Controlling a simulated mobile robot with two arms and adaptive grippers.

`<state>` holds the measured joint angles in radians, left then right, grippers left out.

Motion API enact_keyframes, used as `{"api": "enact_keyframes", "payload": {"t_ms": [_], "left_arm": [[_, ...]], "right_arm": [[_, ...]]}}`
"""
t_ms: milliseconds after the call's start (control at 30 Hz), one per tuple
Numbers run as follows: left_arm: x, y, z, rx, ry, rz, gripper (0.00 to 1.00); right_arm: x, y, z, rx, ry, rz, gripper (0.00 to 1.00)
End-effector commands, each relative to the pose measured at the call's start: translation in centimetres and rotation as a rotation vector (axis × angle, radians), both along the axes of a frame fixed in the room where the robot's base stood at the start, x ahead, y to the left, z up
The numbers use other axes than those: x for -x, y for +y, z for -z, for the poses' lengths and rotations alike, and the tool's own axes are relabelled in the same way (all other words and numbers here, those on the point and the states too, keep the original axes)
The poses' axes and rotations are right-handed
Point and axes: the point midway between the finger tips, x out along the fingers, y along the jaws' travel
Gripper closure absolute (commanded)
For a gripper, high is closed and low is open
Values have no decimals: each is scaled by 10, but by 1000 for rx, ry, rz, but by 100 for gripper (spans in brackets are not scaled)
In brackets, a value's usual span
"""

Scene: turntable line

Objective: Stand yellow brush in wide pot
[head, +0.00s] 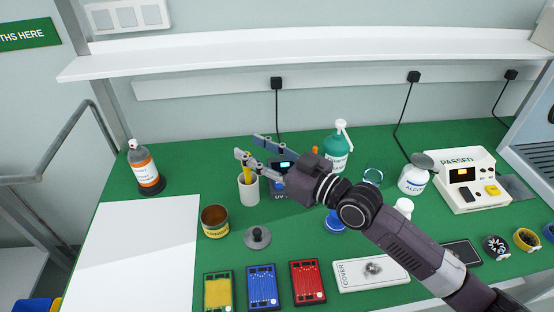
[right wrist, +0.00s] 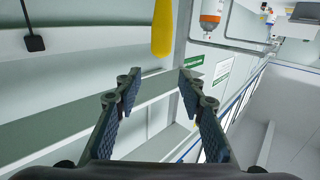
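The yellow brush (head: 247,174) stands in a narrow white cup (head: 249,191), with its yellow handle up. The handle also shows in the right wrist view (right wrist: 162,28), past my fingertips and roughly in line with the gap between them. My right gripper (head: 248,146) is open and empty, its lower finger overlapping the handle's top in the head view. I cannot tell whether they touch. A wide, low brown pot (head: 215,230) with a yellow label stands to the left and in front of the cup; its mouth is open. My left gripper is not in view.
A dark round knobbed lid (head: 258,238) lies in front of the cup. Yellow, blue (head: 262,288) and red boards lie in front. A shelf (head: 300,52) hangs behind.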

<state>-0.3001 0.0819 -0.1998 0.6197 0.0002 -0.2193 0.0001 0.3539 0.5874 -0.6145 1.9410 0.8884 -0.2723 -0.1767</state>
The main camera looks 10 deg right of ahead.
Motion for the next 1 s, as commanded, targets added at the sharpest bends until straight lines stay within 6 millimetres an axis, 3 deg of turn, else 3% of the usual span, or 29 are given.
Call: {"api": "enact_keyframes", "payload": {"t_ms": [200, 433, 1000], "left_arm": [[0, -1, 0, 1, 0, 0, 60], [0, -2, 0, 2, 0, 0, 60], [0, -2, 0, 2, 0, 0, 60]], "right_arm": [[31, -32, 2, 6, 1, 1, 63], [53, -55, 1, 4, 1, 2, 63], [62, -63, 0, 1, -1, 1, 63]]}}
